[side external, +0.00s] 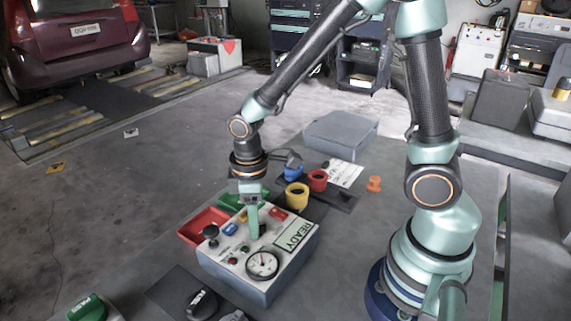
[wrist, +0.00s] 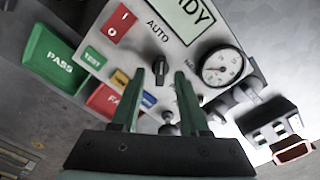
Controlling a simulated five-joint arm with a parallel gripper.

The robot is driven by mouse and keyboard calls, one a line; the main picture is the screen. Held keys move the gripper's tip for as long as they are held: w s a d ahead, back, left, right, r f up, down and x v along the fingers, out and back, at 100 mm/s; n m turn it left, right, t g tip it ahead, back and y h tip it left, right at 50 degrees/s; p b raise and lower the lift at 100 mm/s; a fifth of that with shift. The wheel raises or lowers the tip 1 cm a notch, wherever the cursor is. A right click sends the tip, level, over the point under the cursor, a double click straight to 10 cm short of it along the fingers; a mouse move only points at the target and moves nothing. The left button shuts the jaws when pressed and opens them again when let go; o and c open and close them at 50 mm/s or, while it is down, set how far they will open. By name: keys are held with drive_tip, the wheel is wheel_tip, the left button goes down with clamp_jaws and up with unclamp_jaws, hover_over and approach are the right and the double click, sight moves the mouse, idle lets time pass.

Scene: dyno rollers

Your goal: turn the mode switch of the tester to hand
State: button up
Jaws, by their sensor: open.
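The tester (side external: 258,284) is a grey-white box with a sloped panel. In the wrist view its mode switch (wrist: 149,99) is a small black knob below the AUTO mark (wrist: 158,31) and the partly covered hand mark (wrist: 188,63). I cannot tell which mark it points to. My gripper (wrist: 161,76) is open, with its green fingers on either side of the switch; I cannot tell whether they touch it. In the side view my gripper (side external: 254,236) points down at the panel and hides the switch.
A dial gauge (wrist: 222,67) and a joystick (side external: 211,232) stand close by on the panel. A red rocker (wrist: 118,22) and coloured buttons are also near. A red FAIL tray (side external: 196,226) and a green PASS tray (wrist: 54,60) lie beside the tester. Open floor lies left.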

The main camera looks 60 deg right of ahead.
clamp_jaws()
drive_tip(key=m, duration=0.3)
drive_tip(key=shift+m, duration=0.4)
drive_tip(key=m, duration=0.4)
drive_tip(key=shift+d+r+m, duration=0.1)
drive_tip(key=shift+d+m, duration=0.05)
drive_tip(key=shift+m, duration=0.15)
drive_tip(key=m, duration=0.3)
drive_tip(key=shift+d+m, duration=0.1)
drive_tip(key=shift+m, duration=2.1)
